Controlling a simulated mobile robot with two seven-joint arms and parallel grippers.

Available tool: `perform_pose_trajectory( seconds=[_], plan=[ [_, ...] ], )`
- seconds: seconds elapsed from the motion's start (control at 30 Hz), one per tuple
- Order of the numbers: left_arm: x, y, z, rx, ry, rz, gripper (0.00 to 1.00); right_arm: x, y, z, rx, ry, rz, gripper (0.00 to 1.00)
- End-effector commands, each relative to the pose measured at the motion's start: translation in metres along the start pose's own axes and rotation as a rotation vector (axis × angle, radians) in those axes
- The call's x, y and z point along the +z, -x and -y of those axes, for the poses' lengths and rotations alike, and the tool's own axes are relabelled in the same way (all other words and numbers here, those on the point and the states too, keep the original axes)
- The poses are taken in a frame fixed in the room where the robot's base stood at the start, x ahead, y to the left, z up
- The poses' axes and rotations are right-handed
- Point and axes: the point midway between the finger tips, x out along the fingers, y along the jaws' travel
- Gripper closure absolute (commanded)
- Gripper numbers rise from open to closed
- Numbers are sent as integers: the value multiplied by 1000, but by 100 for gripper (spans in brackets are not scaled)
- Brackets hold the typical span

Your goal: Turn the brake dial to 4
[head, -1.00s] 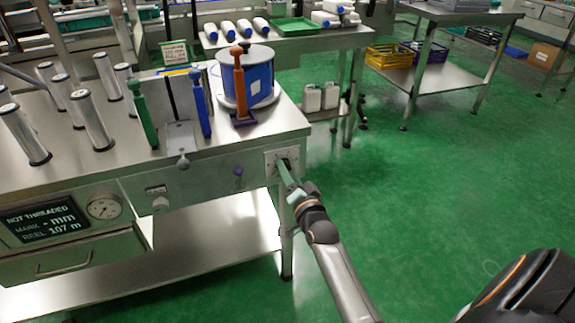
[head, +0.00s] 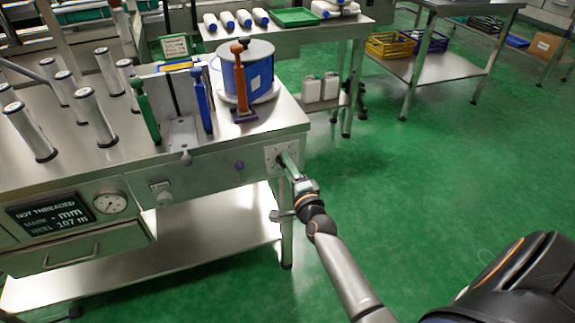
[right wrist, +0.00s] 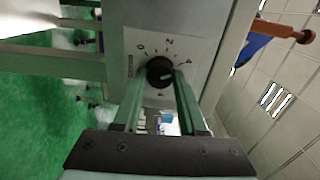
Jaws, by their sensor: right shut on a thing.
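The brake dial (right wrist: 160,72) is a round black knob with a pale pointer line, on a light plate with dark marks around it. In the head view the dial plate (head: 270,157) is on the right end of the bench front, and my gripper hides the knob. My right gripper (head: 284,158) has its green fingers on either side of the knob, shut on it; the fingers also show in the right wrist view (right wrist: 160,80). My left gripper is not in view.
The steel bench (head: 215,148) carries several rollers, a blue reel (head: 250,72) and green, blue and orange levers. A purple knob (head: 239,166) and a gauge (head: 110,203) sit on its front. A display (head: 48,215) reads "NOT THREADED".

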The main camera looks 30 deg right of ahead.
Motion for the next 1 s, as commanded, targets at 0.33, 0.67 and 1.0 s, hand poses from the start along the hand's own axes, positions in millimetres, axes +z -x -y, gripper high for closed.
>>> perform_pose_trajectory(
  seconds=[0.33,0.67,1.0],
  plan=[
    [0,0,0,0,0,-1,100,0,0,0,0,-18,0,100],
    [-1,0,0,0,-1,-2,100,0,0,0,0,-16,0,41],
    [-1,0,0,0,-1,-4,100,0,0,0,0,-16,0,29]
  ],
)
